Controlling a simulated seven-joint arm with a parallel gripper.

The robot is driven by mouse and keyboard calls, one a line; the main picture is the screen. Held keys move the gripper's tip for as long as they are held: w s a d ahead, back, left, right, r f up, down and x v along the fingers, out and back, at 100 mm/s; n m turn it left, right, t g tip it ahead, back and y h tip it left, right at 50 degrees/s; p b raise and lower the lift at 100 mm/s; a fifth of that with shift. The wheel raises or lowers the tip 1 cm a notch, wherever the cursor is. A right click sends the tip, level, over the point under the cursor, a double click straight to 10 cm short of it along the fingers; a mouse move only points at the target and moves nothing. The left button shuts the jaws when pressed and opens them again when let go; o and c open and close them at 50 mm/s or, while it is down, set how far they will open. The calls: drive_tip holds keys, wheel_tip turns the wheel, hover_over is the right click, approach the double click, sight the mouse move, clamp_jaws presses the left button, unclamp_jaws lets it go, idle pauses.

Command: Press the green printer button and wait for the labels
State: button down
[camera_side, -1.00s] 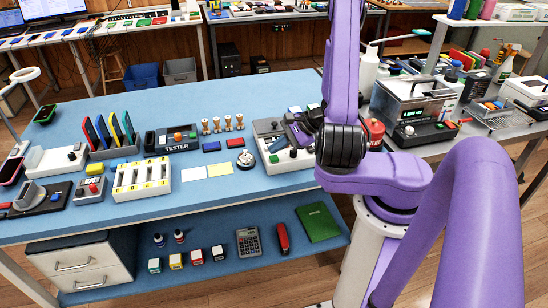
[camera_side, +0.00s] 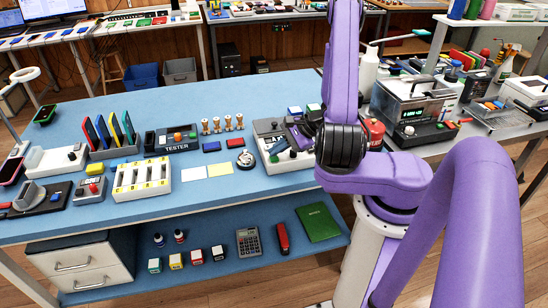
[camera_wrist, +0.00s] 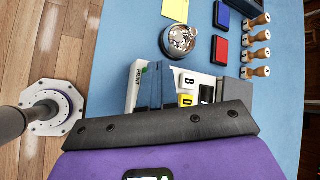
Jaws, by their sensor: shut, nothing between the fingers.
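The label printer is a pale unit with dark parts; in the side view its white front (camera_side: 285,167) is at the right end of the blue bench. In the wrist view its white edge (camera_wrist: 135,75) reads PRINT, with a small part of the green button (camera_wrist: 145,69) showing. My gripper (camera_wrist: 155,90) is shut and empty, its fingertips over the printer right beside the green. Whether they touch the button is hidden. Small lettered pieces, a white B (camera_wrist: 188,81) and a yellow D (camera_wrist: 186,101), show on the printer right of the fingers.
A round metal bell (camera_wrist: 178,41) stands near the printer. Red (camera_wrist: 220,50) and blue (camera_wrist: 222,15) pads and several wooden-handled stamps (camera_wrist: 257,54) stand beyond. The tester (camera_side: 172,139) and a white lettered tray (camera_side: 141,179) are farther left.

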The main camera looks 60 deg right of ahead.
sight(277, 158)
drive_tip(key=shift+f, duration=0.4)
idle(0.4)
drive_tip(key=shift+r, duration=0.9)
drive_tip(key=shift+r, duration=2.5)
